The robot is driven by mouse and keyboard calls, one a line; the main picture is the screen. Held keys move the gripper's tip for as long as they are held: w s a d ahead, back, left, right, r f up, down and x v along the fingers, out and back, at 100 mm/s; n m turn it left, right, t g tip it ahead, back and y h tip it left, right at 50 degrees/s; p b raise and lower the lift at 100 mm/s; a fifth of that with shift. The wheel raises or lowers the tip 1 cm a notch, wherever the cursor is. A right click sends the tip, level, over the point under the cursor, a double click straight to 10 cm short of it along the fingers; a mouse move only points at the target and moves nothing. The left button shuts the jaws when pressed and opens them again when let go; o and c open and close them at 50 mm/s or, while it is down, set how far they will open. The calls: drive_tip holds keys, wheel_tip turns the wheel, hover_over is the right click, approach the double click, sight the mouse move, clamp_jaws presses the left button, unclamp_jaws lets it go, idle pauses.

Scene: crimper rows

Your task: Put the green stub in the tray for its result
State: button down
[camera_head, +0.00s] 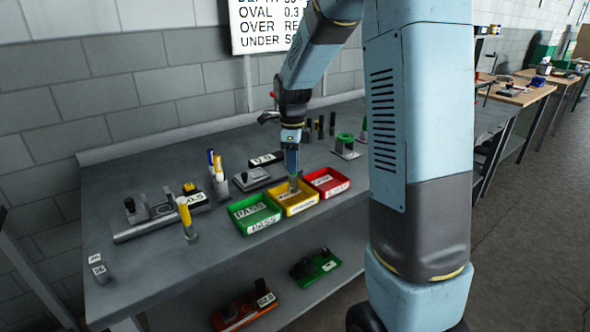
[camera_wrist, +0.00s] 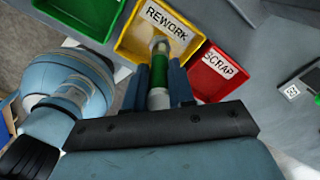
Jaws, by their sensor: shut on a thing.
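My gripper (camera_wrist: 160,75) is shut on the green stub (camera_wrist: 160,70), a green-banded cylinder with pale metal ends. In the head view my gripper (camera_head: 293,172) points down over the yellow tray (camera_head: 299,208), and the stub's lower end shows against the tray's inside. I cannot tell whether it touches the floor. The wrist view shows this yellow tray (camera_wrist: 130,52) labelled REWORK. The green tray (camera_head: 257,226), labelled PASS, is on its left. The red tray (camera_head: 333,190), labelled SCRAP in the wrist view (camera_wrist: 212,78), is on its right.
A partly hidden wall sign (camera_head: 265,25) lists OVAL, OVER and UNDER. A yellow-topped post (camera_head: 186,218) stands left of the trays, near a grey fixture (camera_head: 160,217). A stand with a green ring (camera_head: 345,145) is behind right.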

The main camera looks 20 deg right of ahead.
drive_tip(key=shift+f, duration=1.45)
drive_tip(key=c, duration=1)
unclamp_jaws()
drive_tip(key=shift+f, duration=0.1)
drive_tip(key=shift+o, duration=0.2)
